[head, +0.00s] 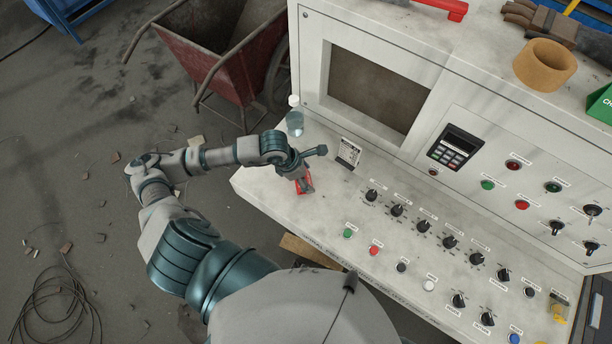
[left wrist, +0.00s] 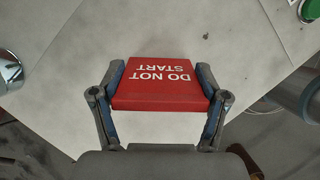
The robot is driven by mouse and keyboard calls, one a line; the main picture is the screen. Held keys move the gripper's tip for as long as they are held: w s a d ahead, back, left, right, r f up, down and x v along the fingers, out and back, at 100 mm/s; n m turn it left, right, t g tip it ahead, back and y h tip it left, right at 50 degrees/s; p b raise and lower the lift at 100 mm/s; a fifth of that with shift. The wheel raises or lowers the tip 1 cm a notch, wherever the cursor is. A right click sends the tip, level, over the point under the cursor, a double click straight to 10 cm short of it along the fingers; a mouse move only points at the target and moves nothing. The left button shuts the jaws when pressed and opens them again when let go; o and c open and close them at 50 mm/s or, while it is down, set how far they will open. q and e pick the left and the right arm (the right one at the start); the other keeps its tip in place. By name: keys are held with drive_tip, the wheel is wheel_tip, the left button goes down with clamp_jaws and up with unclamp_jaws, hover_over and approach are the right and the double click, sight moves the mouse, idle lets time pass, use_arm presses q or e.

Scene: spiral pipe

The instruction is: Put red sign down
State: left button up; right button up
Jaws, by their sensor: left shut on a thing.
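The red sign (left wrist: 160,84) fills the middle of the left wrist view, with white "DO NOT START" lettering that reads upside down. My left gripper (left wrist: 160,92) is shut on it, with one finger at each side edge. In the head view the red sign (head: 305,184) shows as a small red patch at the left end of the console's desk surface (head: 265,194), partly hidden by my left gripper (head: 302,178). I cannot tell whether the sign touches the surface. My right gripper is not in view.
A clear bottle (head: 295,119) and a small placard (head: 348,153) stand behind the gripper. Rows of knobs and buttons (head: 397,210) lie to the right. A brown ring (head: 544,65) sits on top. A red wheelbarrow (head: 230,60) stands beyond the console.

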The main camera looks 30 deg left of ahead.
use_arm(q)
drive_tip(key=shift+d+f, duration=0.15)
drive_tip(key=shift+d, duration=0.1)
drive_tip(key=o, duration=1.1)
drive_tip(key=shift+d, duration=0.1)
drive_tip(key=shift+o, duration=0.2)
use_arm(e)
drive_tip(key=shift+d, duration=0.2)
use_arm(q)
drive_tip(key=shift+a, duration=0.25)
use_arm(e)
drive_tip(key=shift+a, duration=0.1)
use_arm(q)
drive_tip(key=shift+s+a+r, duration=0.1)
drive_tip(key=shift+a+r, duration=0.05)
drive_tip(key=shift+r, duration=0.15)
drive_tip(key=v, duration=1.1)
drive_tip(key=shift+r+b, duration=0.2)
drive_tip(key=shift+b, duration=0.15)
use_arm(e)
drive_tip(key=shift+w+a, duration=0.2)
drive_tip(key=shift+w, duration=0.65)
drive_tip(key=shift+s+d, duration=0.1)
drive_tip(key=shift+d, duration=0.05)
